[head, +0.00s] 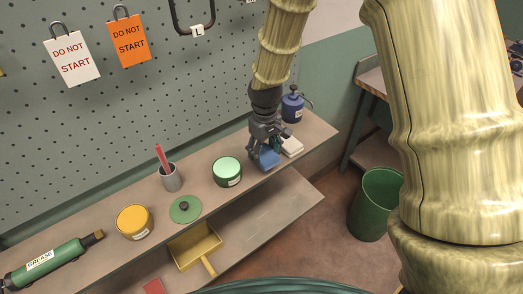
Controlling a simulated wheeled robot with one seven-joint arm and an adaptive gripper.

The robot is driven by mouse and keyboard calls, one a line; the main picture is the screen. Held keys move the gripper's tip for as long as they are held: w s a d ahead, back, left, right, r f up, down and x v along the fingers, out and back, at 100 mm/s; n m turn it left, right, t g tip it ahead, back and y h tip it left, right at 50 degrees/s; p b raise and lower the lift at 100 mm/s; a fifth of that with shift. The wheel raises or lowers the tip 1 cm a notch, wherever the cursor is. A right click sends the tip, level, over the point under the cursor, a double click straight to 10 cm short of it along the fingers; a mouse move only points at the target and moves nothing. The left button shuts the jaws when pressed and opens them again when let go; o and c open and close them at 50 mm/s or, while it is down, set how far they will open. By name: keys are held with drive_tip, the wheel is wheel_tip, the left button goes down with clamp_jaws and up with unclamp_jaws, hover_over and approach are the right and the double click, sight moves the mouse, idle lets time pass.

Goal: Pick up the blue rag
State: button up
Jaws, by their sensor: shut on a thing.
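The blue rag (269,159) is a small folded blue piece at the right part of the upper shelf. My gripper (264,150) reaches down on it from above, with its fingers around the rag's back part. The gripper is shut on the rag. The fingers hide part of it, and I cannot tell whether the rag still touches the shelf. A whitish folded cloth or pad (291,147) lies just right of the gripper.
A blue can (292,108) stands close behind the gripper. A green tin (227,171) is to the left, then a green lid (186,209), a grey cup (171,178) and a yellow tin (134,222). A yellow dustpan (196,246) is on the lower shelf. A green bin (375,204) stands right.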

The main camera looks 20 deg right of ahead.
drive_tip(key=s+r+b, duration=0.1)
drive_tip(key=s+b, duration=0.2)
drive_tip(key=s, duration=0.9)
drive_tip(key=shift+s+r+b, duration=0.15)
drive_tip(key=shift+s+b, duration=0.2)
drive_tip(key=shift+s, duration=0.05)
